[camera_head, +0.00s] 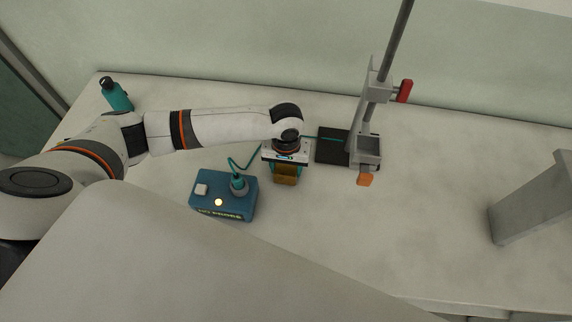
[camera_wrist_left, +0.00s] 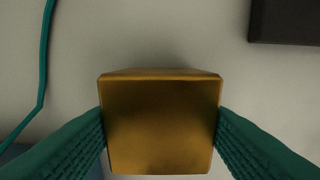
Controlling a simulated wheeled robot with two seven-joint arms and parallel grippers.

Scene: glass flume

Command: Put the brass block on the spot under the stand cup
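The brass block (camera_head: 286,180) is between the teal fingers of my left gripper (camera_head: 285,170). In the left wrist view the block (camera_wrist_left: 160,125) fills the gap, with a ribbed finger pressed on each side. I cannot tell whether its underside touches the table. The stand cup (camera_head: 369,146), a grey square holder on the stand, is to the right of the gripper. An orange spot (camera_head: 366,179) shows just below the cup's front edge, part of it perhaps hidden by the cup. My right gripper is not in view.
The stand has a dark base plate (camera_head: 331,147), a grey rod (camera_head: 398,35) and a red knob (camera_head: 405,91). A blue box (camera_head: 225,195) with a teal cable is left of the block. A teal bottle (camera_head: 117,97) stands far left, a grey upright (camera_head: 530,200) right. The table between stand and upright is clear.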

